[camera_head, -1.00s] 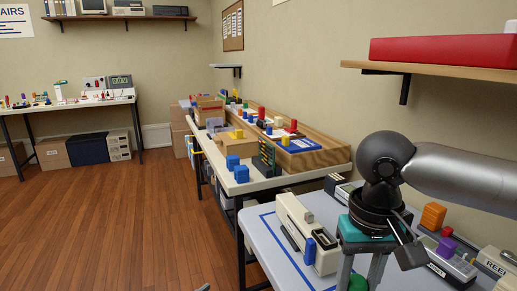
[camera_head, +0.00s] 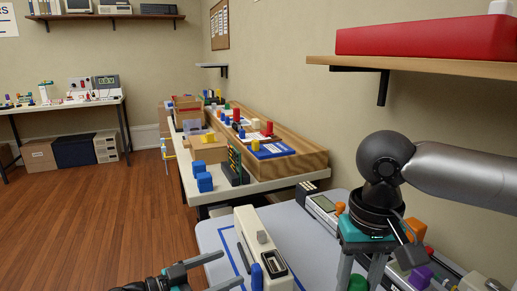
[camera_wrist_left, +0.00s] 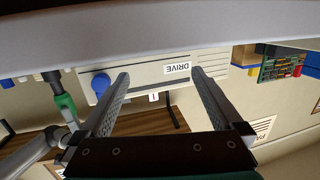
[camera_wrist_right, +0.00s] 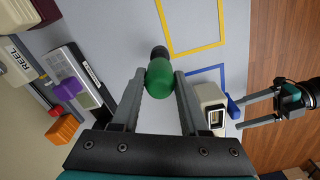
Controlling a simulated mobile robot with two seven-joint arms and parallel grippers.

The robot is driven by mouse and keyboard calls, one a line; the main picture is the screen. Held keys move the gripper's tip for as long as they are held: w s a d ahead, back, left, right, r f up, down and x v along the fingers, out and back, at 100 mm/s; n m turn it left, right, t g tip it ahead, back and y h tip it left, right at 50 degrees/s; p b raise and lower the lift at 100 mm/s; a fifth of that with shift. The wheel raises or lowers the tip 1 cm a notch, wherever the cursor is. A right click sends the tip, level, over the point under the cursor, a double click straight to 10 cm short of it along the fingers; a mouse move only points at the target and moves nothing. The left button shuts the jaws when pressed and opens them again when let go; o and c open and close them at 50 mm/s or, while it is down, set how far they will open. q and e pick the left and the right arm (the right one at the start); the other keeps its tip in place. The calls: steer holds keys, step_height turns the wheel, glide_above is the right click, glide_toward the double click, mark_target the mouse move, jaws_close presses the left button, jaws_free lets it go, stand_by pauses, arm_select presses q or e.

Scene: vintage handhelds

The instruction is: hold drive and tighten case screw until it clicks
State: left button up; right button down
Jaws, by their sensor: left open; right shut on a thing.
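The drive (camera_head: 249,232) is a beige unit on the grey table, with a dark opening on top and a blue part at its near side. Its DRIVE label (camera_wrist_left: 177,68) faces my left wrist camera. My left gripper (camera_head: 232,268) is open, its fingers pointing at the drive's left side; I cannot tell whether they touch it. My right gripper (camera_wrist_right: 160,75) is shut on a green-handled screwdriver (camera_wrist_right: 159,80), right of the drive and apart from it. The screwdriver's dark collar points away from the camera. I cannot make out the case screw.
A REEL device (camera_wrist_right: 22,62), a purple block (camera_wrist_right: 67,88) and an orange block (camera_wrist_right: 63,129) lie on the right of the table. A yellow outline (camera_wrist_right: 195,50) marks bare table. A wooden shelf (camera_head: 420,70) with a red box hangs above my right arm.

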mark_target(248, 258)
arm_select(q)
steer(key=b+x, duration=0.2)
steer(key=x, duration=0.3)
steer(key=shift+f, duration=0.1)
arm_select(e)
step_height(248, 258, down, 3)
steer(key=shift+r, duration=0.2)
arm_select(q)
steer(key=shift+x, duration=1.15)
arm_select(e)
steer(key=shift+r, duration=0.3)
arm_select(q)
steer(key=shift+x, duration=0.8)
steer(key=shift+c, duration=0.2)
jaws_close()
steer(key=shift+o, duration=0.2)
jaws_free()
